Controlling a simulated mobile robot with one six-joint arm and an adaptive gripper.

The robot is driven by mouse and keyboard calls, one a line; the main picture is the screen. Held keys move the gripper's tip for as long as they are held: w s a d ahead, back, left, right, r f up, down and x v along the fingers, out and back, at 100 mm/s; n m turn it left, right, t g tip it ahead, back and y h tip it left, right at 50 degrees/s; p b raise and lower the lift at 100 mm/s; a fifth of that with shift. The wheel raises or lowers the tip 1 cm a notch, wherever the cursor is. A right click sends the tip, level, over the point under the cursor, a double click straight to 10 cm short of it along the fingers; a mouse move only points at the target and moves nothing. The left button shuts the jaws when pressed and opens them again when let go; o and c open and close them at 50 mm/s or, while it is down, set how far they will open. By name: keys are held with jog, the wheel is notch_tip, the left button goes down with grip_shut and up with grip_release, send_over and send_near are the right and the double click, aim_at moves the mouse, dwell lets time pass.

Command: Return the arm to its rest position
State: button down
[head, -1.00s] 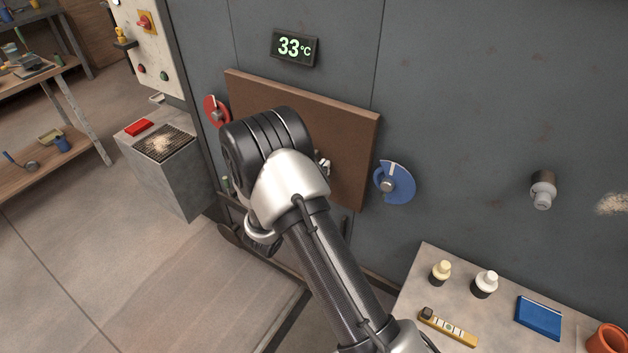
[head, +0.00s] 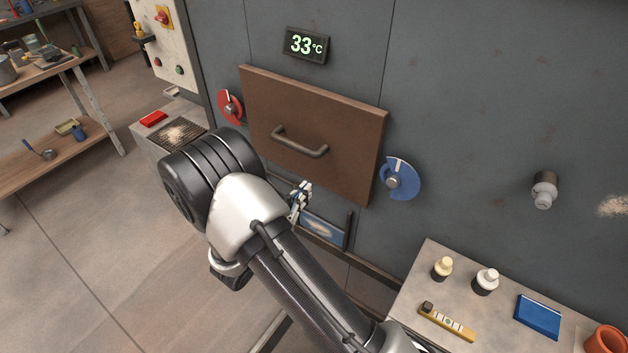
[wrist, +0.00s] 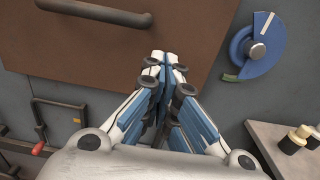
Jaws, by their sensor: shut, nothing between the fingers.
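My gripper (head: 303,190) is just below the brown panel (head: 357,128) in the head view, partly hidden behind my arm. In the wrist view my gripper (wrist: 167,62) has its fingertips together with nothing between them. The brown panel carries a dark bar handle (head: 300,141), which also shows at the top left of the wrist view (wrist: 95,12). My gripper is apart from the handle. My arm reaches up from the bottom of the head view and bends at the elbow over the floor.
A red dial (head: 229,106) and a blue dial (head: 399,178) flank the panel. A grey knob (head: 544,190) sticks out at right. Open floor (head: 90,250) lies at left.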

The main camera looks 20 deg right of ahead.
jog(key=shift+s+a+f, duration=0.1)
jog(key=shift+s+a, duration=0.15)
jog(key=shift+a, duration=0.25)
jog(key=s+d+r+m+g+y, duration=0.2)
jog(key=s+d+r+m+g, duration=0.2)
jog(key=s+r+m+g, duration=0.25)
jog(key=s+d+r+m+g+y, duration=0.1)
jog(key=s+d+r+m+g, duration=0.35)
jog(key=s+r+m, duration=0.35)
jog(key=s+a+r+m+t+y, duration=0.2)
jog(key=s+a+m+y, duration=0.3)
jog(key=s+a+y, duration=0.1)
jog(key=s+a+r+m+t+y, duration=0.2)
jog(key=s+a+m+t+y, duration=0.1)
jog(key=s+a+m+y, duration=0.2)
jog(key=shift+s+a+r+t+y, duration=0.3)
jog(key=shift+s+a+y, duration=0.25)
jog(key=shift+s, duration=0.7)
